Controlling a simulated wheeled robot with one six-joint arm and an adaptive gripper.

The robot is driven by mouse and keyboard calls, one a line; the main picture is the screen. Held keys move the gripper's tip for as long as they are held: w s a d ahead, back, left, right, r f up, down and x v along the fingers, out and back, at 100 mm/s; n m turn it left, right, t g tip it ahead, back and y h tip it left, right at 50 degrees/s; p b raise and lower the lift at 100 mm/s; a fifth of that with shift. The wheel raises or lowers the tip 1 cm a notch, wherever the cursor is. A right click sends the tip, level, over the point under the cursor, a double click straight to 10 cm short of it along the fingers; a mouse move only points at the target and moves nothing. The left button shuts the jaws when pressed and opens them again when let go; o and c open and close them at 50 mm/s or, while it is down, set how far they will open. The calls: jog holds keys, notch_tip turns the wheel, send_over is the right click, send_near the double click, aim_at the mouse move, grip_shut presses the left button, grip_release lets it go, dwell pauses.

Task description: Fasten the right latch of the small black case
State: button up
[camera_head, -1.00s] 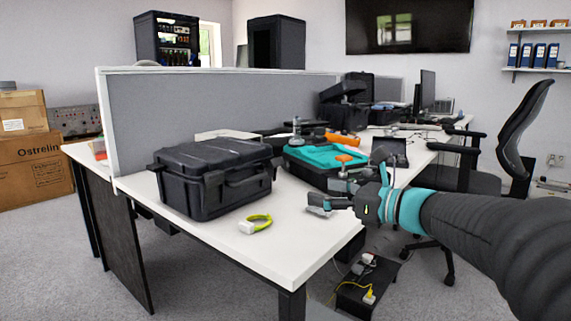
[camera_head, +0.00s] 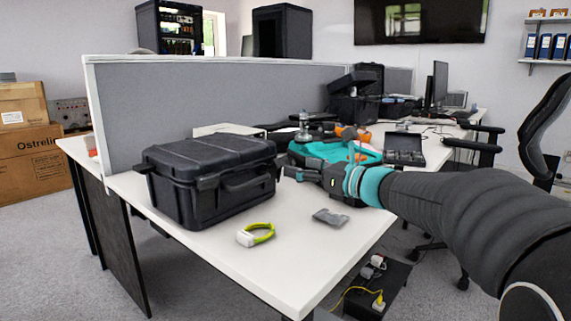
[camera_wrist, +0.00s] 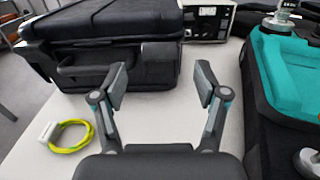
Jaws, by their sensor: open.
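The small black case (camera_head: 215,178) stands on the white table with its lid down. Its front also shows in the wrist view (camera_wrist: 92,48), with a handle (camera_wrist: 90,74) in the middle. The right latch (camera_wrist: 159,62) is at the case's right front corner; I cannot tell how far it is turned out. My gripper (camera_wrist: 160,84) is open and empty, its two fingers spread in front of the right latch, apart from it. In the head view my gripper (camera_head: 290,172) is just right of the case, and the right latch is hard to make out.
A yellow-green cable coil (camera_head: 263,233) and a flat grey piece (camera_head: 330,217) lie on the table (camera_head: 285,275) in front. A grey partition (camera_head: 220,90) stands behind. A pale box (camera_wrist: 207,20) is behind the gap.

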aim_at(282, 162)
jog(key=shift+x, duration=2.55)
jog(key=c, duration=1.2)
